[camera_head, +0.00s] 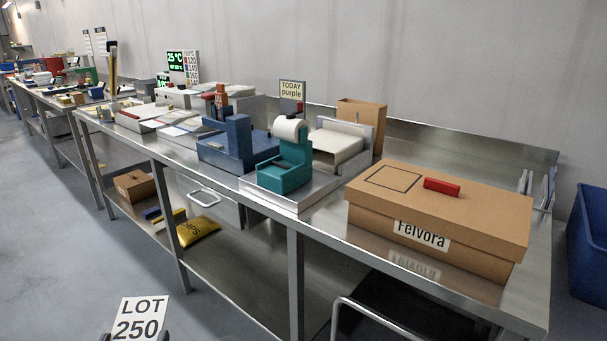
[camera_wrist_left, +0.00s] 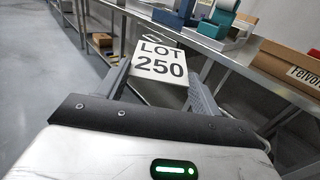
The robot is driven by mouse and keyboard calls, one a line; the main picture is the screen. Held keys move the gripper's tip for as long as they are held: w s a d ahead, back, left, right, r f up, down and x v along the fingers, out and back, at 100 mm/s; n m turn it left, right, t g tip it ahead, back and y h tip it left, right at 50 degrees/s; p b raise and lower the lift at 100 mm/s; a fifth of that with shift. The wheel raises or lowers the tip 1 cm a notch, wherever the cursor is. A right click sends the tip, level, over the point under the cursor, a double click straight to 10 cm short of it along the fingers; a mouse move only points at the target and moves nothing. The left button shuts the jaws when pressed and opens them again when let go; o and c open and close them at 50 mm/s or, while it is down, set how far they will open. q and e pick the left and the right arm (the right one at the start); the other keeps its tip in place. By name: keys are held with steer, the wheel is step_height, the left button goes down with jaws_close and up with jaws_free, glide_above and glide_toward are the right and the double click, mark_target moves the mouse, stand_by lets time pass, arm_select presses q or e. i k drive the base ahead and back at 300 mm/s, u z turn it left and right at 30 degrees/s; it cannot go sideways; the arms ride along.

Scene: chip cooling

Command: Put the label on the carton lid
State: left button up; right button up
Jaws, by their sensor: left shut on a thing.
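A white label (camera_head: 139,319) printed "LOT 250" shows at the bottom left of the head view. My left gripper (camera_head: 136,336) is shut on it, mostly below the picture edge. In the left wrist view the label (camera_wrist_left: 160,62) stands out between the fingers of my left gripper (camera_wrist_left: 158,80). The brown carton (camera_head: 430,245) marked "Felvora" stands at the right end of the steel table. Its lid (camera_head: 480,205) is on, with a black outlined rectangle (camera_head: 393,179) at the left and a red block (camera_head: 441,186) beside it. The gripper is apart from the carton, left of it and in front of the table.
The steel table (camera_head: 335,222) runs back to the left with a lower shelf. A teal label dispenser (camera_head: 284,172) and a blue device (camera_head: 237,147) stand left of the carton. A blue bin (camera_head: 590,240) is at the far right. Open floor (camera_head: 60,230) lies at the left.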

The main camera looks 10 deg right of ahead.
mark_target(396, 178)
steer(key=u, duration=1.2)
steer(key=i, duration=1.15)
steer(key=z, duration=2.7)
